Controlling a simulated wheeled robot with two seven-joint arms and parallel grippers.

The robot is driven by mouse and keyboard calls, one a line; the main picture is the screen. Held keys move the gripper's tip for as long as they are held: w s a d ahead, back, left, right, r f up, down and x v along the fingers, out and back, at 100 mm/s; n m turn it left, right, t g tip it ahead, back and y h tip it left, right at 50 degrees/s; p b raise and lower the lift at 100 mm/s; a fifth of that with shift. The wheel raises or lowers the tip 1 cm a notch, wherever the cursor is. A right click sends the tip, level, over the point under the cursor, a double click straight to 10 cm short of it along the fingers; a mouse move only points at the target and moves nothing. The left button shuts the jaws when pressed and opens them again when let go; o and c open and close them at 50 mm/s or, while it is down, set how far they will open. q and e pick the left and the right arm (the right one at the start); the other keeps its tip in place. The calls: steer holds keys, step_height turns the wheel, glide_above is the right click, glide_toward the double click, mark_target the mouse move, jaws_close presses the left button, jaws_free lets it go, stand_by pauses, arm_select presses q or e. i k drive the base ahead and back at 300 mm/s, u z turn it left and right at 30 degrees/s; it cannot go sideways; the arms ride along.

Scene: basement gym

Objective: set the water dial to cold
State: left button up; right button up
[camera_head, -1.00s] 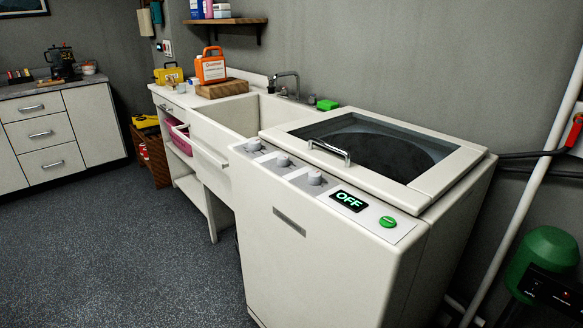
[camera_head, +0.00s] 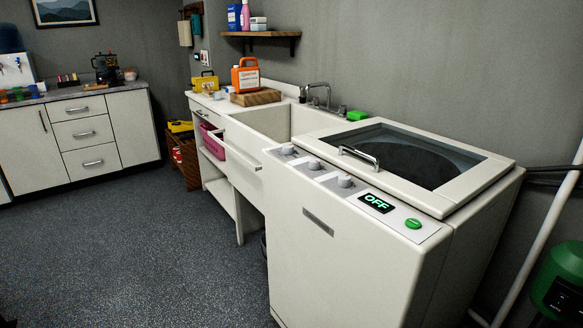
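A white top-loading washing machine (camera_head: 345,262) stands at the right, its dark-windowed lid (camera_head: 405,163) closed with a metal handle (camera_head: 358,156). Its sloped front panel carries three grey dials in a row: a left dial (camera_head: 287,150), a middle dial (camera_head: 314,164) and a right dial (camera_head: 345,181). The dial labels and pointer settings are too small to read, so I cannot tell which one is the water dial. A display (camera_head: 376,203) reads OFF in green, beside a round green button (camera_head: 414,223). Neither of my grippers is in view.
A green machine (camera_head: 560,280) and a pale pipe stand at right. The floor (camera_head: 130,245) at left is clear.

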mark_target(315, 164)
steer(key=u, duration=0.45)
steer(key=k, duration=1)
steer(key=z, duration=0.55)
steer(key=i, duration=1.6)
steer(key=u, duration=0.55)
